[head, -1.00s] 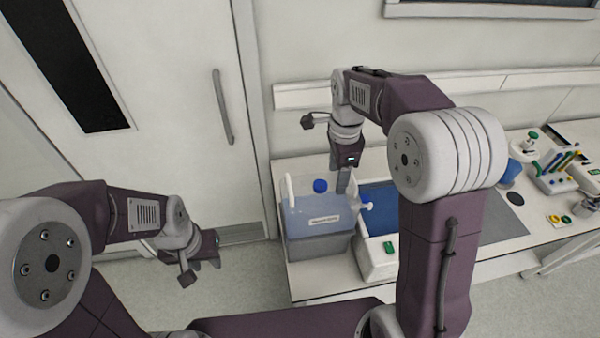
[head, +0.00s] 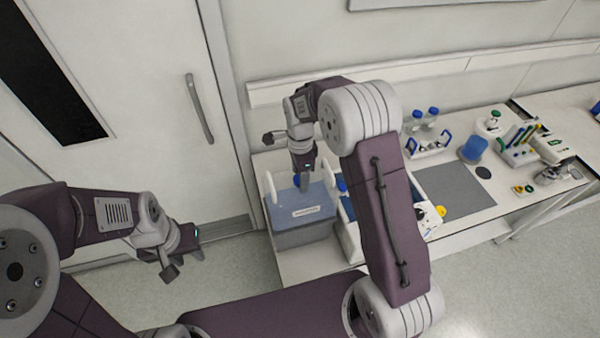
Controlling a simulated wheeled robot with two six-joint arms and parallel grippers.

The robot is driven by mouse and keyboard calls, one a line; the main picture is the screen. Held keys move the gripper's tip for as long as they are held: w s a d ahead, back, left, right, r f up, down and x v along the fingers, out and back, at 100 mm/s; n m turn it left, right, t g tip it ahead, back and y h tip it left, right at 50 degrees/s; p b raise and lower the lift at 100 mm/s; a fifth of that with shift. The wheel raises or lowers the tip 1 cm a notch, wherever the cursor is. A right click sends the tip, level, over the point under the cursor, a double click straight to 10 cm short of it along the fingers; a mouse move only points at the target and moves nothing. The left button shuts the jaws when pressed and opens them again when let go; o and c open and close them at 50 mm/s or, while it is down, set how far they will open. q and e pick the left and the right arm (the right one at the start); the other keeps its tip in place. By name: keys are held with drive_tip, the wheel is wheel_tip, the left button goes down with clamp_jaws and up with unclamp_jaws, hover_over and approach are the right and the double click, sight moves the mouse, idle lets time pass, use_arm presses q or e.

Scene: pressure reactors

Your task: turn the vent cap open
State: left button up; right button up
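A translucent bluish container (head: 302,222) with a white label stands at the left end of the bench. A small part of a blue cap (head: 296,181) shows on its top, mostly hidden by my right gripper (head: 304,184). My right gripper points down at the cap, its fingertips at or very near it. I cannot tell whether it touches the cap or how far its fingers are apart. My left gripper (head: 196,240) hangs over the floor, left of the container and well apart from it. Its finger opening is too small to make out.
A blue-lined white box (head: 350,240) stands right of the container, partly behind my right arm. Farther right are a bottle rack (head: 428,146), a blue beaker (head: 473,149), a grey mat (head: 452,190) and a tube rack (head: 518,146). A door (head: 130,90) is at the left.

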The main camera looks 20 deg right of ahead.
clamp_jaws()
